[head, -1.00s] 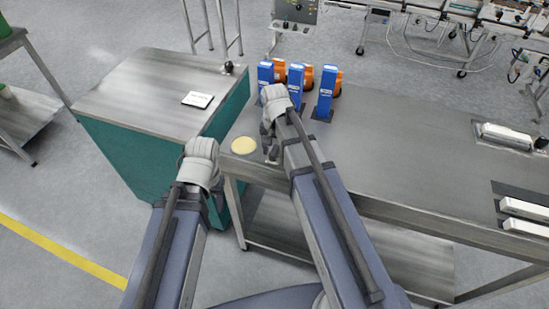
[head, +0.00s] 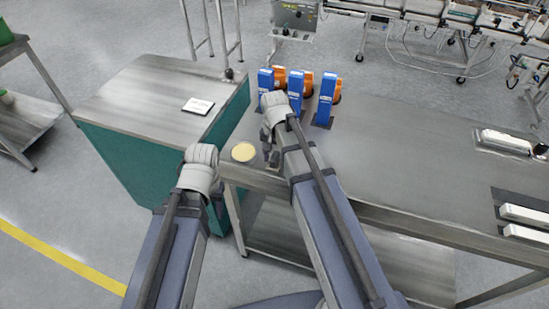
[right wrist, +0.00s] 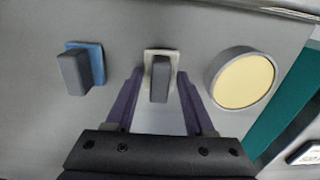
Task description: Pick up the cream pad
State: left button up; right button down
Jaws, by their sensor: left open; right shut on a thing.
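The cream pad (right wrist: 148,62) shows in the right wrist view as a small pale plate with a grey block handle standing on it. My right gripper (right wrist: 160,85) has a finger on each side of the handle and is shut on the pad. In the head view my right gripper (head: 271,157) is over the near left corner of the table, and its hand hides the pad. I cannot tell whether the pad is off the table. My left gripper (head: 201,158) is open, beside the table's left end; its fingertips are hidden.
A blue pad (right wrist: 97,58) with a grey handle lies left of the cream pad. A round grey tin with a pale yellow top (right wrist: 243,82) stands to the right. Blue and orange units (head: 326,98) stand behind on the table (head: 400,150). A green cabinet (head: 135,100) adjoins the left.

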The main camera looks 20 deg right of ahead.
aim_at(275, 156)
notch_tip(275, 156, up, 10)
jog(key=p, duration=0.9)
jog(key=shift+p, duration=0.4)
pick_arm(q)
notch_tip(275, 156, up, 10)
pick_arm(e)
jog(key=shift+f, duration=0.1)
pick_arm(q)
jog(key=shift+f, duration=0.1)
